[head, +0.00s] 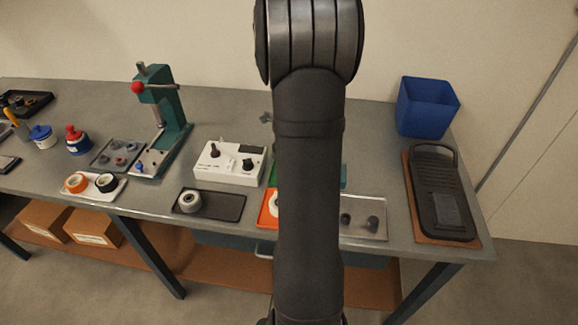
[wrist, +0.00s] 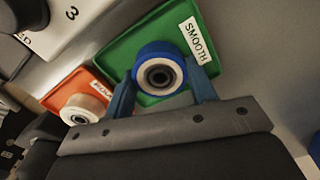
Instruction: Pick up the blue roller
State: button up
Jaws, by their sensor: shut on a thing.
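The blue roller (wrist: 160,52) has a blue outer band, a pale ring and a dark centre. In the wrist view it is between the two blue fingers of my gripper (wrist: 160,85), which is shut on it. Behind it is the green tray (wrist: 121,54) with a label reading "SMOOTH". I cannot tell whether the roller touches the tray or is held just above it. In the head view my arm hides the gripper and roller; only a sliver of green tray shows.
An orange tray (head: 264,222) with a white roller (wrist: 83,108) adjoins the green one. A white control box (head: 229,165) and a dark tray with a roller (head: 190,202) stand to the left. A grey tray (head: 372,232), black ribbed tray (head: 440,180) and blue bin (head: 428,108) are right.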

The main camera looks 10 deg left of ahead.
jog(key=shift+r, duration=0.55)
jog(key=r, duration=0.2)
jog(key=d+r, duration=0.1)
jog(key=shift+s+r, duration=0.15)
jog(key=shift+r, duration=0.25)
jog(key=d+r, duration=0.2)
jog(key=d, duration=0.2)
jog(key=d+r, duration=0.2)
jog(key=d, duration=0.2)
jog(key=d+r, duration=0.2)
jog(key=d, duration=0.1)
jog(key=shift+s+d+r, duration=0.3)
jog(key=shift+d, duration=0.1)
jog(key=shift+w+d, duration=0.1)
jog(key=shift+w, duration=0.05)
jog(key=shift+f, duration=2.85)
jog(key=shift+f, duration=0.6)
